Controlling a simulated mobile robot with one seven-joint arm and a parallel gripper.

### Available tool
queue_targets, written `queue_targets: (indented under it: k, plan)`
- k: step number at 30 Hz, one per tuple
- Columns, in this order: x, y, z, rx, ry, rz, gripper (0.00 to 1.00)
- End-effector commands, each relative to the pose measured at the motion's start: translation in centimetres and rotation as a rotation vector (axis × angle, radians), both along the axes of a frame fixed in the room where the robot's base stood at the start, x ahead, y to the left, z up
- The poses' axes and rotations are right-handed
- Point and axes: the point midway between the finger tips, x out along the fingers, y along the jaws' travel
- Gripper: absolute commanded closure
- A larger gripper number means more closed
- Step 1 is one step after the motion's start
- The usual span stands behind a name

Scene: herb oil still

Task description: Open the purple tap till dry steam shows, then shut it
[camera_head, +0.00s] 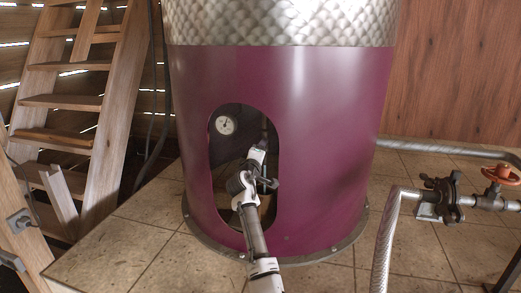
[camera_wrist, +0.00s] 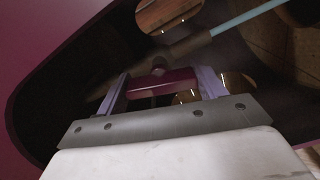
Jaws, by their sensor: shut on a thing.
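The purple tap handle (camera_wrist: 160,82) sits between the two fingers of my gripper (camera_wrist: 162,88) in the wrist view, a dark stem behind it. In the head view my gripper (camera_head: 262,146) reaches into the dark arched opening in the purple skirt (camera_head: 325,130) of the still. The tap is hidden there behind my gripper and wrist. A round white dial gauge (camera_head: 224,125) shows at the upper left inside the opening. I cannot make out steam in either view.
The opening's rim (camera_head: 209,165) surrounds my arm closely. A dark pipe with a pale blue length (camera_wrist: 245,18) crosses above the tap. At right stand a black clamp fitting (camera_head: 440,198) and an orange-red handwheel (camera_head: 502,174). Wooden stairs (camera_head: 75,105) stand left. The tiled floor (camera_head: 125,240) is partly clear.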

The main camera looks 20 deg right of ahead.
Motion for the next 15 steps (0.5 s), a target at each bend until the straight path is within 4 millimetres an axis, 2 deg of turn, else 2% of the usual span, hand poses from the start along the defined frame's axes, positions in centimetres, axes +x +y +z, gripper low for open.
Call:
queue_targets:
  k: [6,15]
  plan:
    - [-0.02,-0.05,0.14,-0.129,0.090,-0.001,0.54]
    - [-0.01,-0.03,0.05,-0.233,0.159,-0.001,0.54]
